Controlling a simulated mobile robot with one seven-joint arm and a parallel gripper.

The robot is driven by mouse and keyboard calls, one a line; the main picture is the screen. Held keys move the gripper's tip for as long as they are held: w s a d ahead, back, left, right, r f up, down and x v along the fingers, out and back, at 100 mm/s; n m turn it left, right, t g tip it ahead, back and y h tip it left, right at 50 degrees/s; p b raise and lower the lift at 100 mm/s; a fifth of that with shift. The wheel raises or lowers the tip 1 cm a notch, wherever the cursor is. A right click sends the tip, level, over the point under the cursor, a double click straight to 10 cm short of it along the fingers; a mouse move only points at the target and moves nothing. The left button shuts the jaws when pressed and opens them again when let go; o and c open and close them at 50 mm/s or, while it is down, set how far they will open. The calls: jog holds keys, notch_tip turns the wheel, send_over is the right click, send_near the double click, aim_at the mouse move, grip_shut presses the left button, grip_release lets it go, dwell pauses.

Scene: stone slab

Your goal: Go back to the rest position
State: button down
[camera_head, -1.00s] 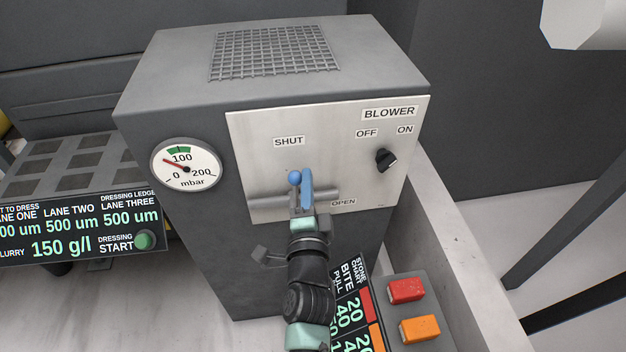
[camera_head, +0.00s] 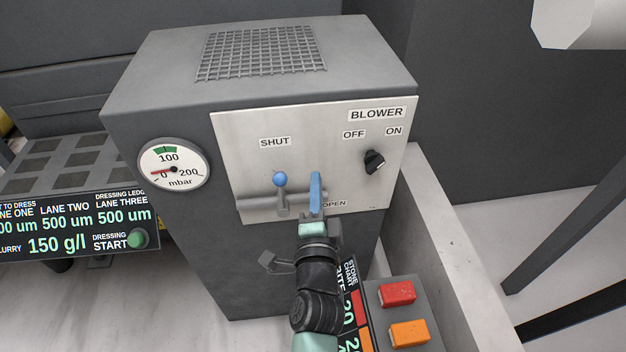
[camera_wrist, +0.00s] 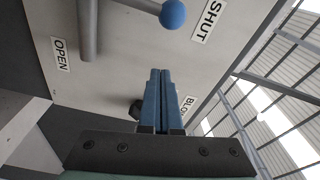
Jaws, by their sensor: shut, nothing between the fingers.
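My gripper (camera_head: 316,188) has its two blue fingers pressed together, with nothing between them. It is in front of the blower's pale panel (camera_head: 235,135), just right of a lever with a blue ball knob (camera_head: 280,179). The lever stands up from a grey horizontal pipe (camera_head: 255,203), between the SHUT and OPEN labels. In the wrist view the closed fingers (camera_wrist: 161,100) point at the panel, and a clear gap separates them from the blue knob (camera_wrist: 172,14).
A round mbar gauge (camera_head: 173,164) has its needle near 0. A black OFF/ON knob (camera_head: 374,161) is right of my gripper. Red (camera_head: 397,293) and orange (camera_head: 409,333) blocks sit low at the right. A lit display (camera_head: 75,230) with a green button (camera_head: 137,239) is at the left.

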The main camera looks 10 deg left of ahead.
jog(key=s, duration=0.8)
notch_tip(320, 180, up, 27)
jog(key=w+d+n+t, duration=0.2)
jog(key=n+t, duration=0.2)
jog(key=n, duration=0.4)
jog(key=s+d+r+n+t+h, duration=0.25)
jog(key=s+r, duration=0.35)
jog(key=r, duration=0.5)
jog(key=s+d+r+n+t+h, duration=0.1)
jog(key=s+d+r+n+t, duration=0.15)
jog(key=s+r, duration=0.65)
jog(key=w+r+p, duration=0.1)
jog(key=r+p, duration=0.5)
jog(key=r, duration=0.1)
jog(key=w+r+p, duration=0.2)
jog(key=r+p, duration=0.5)
jog(key=r, duration=0.1)
jog(key=shift+w+a+r+n, duration=0.15)
jog(key=shift+w+a+n, duration=0.05)
jog(key=shift+w+n, duration=0.1)
